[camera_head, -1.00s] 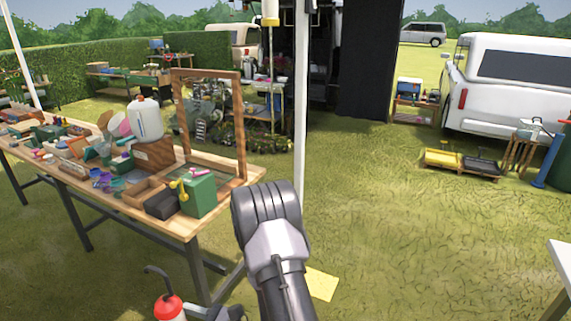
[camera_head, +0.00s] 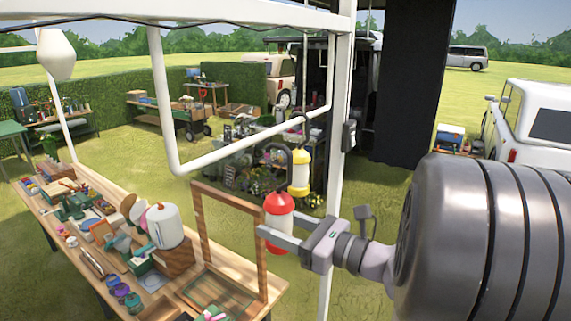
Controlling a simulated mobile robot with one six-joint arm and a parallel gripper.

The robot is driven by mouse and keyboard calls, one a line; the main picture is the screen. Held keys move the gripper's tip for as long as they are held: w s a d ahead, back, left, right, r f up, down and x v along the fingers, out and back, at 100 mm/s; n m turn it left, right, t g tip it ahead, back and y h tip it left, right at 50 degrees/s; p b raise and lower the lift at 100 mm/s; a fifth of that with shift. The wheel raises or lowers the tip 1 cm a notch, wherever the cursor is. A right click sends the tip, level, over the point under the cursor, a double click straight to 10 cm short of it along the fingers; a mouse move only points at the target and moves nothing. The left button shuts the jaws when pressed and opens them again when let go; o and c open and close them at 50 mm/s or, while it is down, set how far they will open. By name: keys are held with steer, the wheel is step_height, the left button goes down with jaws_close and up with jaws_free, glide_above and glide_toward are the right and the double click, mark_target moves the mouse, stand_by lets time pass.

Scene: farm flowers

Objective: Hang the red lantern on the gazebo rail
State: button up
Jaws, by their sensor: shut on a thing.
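The red lantern (camera_head: 279,206) has a red cap, a pale body and a dark curved hook on top. My gripper (camera_head: 266,224) reaches in from the right and is shut on the lantern's body, holding it upright in the air. The gazebo rail (camera_head: 235,150) is a white bar sloping up to the right toward a white post. The red lantern's hook (camera_head: 286,155) appears just below the rail; I cannot tell how far apart they are in depth. A yellow lantern (camera_head: 300,172) hangs from the rail just right of and behind the red one.
A white gazebo post (camera_head: 337,190) stands close behind my gripper. A wooden table (camera_head: 75,240) with a wooden frame (camera_head: 202,225) and many small items is at lower left. A dark curtain (camera_head: 412,90) hangs behind. Open grass lies between table and hedge.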

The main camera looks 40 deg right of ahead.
mark_target(292, 210)
steer(key=shift+h, duration=0.3)
steer(key=r, duration=0.2)
steer(key=d+r+p, duration=0.1)
steer(key=r, duration=0.1)
steer(key=shift+s, duration=0.3)
steer(key=shift+w+a, duration=0.25)
steer(key=shift+w, duration=0.15)
steer(key=w+a+f+b, duration=0.1)
steer(key=w+a+f, duration=0.1)
steer(key=w, duration=0.5)
steer(key=shift+w+a+f, duration=0.25)
steer(key=shift+w+f, duration=0.1)
steer(key=shift+f, duration=0.35)
steer(key=shift+f+b, duration=0.3)
steer(key=shift+b, duration=0.05)
steer(key=o, duration=1.6)
